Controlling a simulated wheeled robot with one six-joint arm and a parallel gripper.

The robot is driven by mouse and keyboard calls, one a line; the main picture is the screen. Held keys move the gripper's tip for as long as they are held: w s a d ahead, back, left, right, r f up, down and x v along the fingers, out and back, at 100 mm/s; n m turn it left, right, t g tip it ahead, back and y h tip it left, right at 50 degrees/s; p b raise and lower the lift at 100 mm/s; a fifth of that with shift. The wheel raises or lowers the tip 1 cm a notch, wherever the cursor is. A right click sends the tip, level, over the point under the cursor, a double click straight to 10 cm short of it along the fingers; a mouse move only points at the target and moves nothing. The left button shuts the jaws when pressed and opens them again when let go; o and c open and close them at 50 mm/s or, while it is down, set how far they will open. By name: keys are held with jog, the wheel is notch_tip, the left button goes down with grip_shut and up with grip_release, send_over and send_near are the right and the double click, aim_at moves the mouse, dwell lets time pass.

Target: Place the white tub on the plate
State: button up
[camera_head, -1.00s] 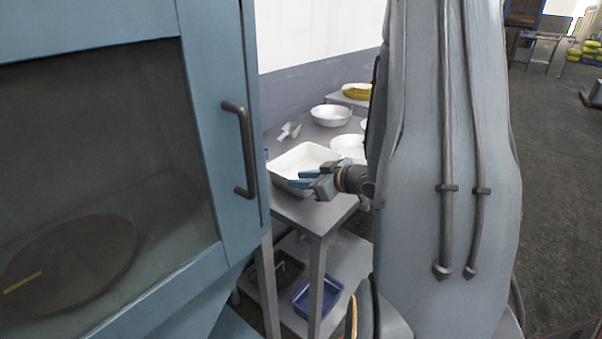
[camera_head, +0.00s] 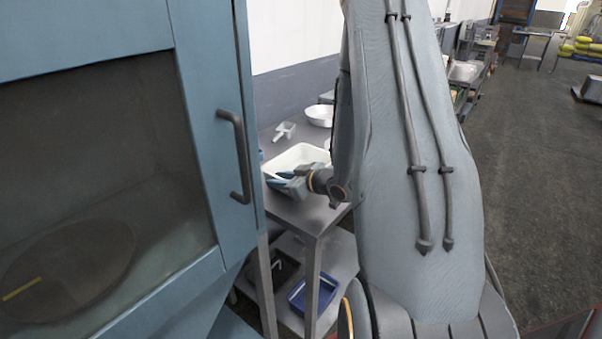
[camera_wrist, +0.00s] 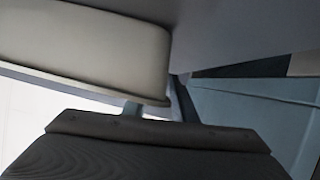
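The white tub (camera_head: 296,157) is a rectangular pan with rounded corners on the grey table in the head view. Its pale outer wall and rim fill the upper left of the wrist view (camera_wrist: 90,40). My gripper (camera_head: 279,182) is at the tub's near right corner, its blue fingers apart. In the wrist view the fingertips (camera_wrist: 158,106) show at the rim's corner with a gap between them. Whether they touch the tub is unclear. A dark round plate (camera_head: 70,258) with a yellow mark lies behind the glass of the blue cabinet.
The blue cabinet's door (camera_head: 218,130), with a dark handle (camera_head: 240,155), stands close at left. A metal scoop (camera_head: 284,131) and a white bowl (camera_head: 320,115) are on the table behind the tub. A blue tray (camera_head: 313,294) lies on the lower shelf. Open floor lies to the right.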

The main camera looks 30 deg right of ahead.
grip_shut()
jog(key=shift+r, duration=0.1)
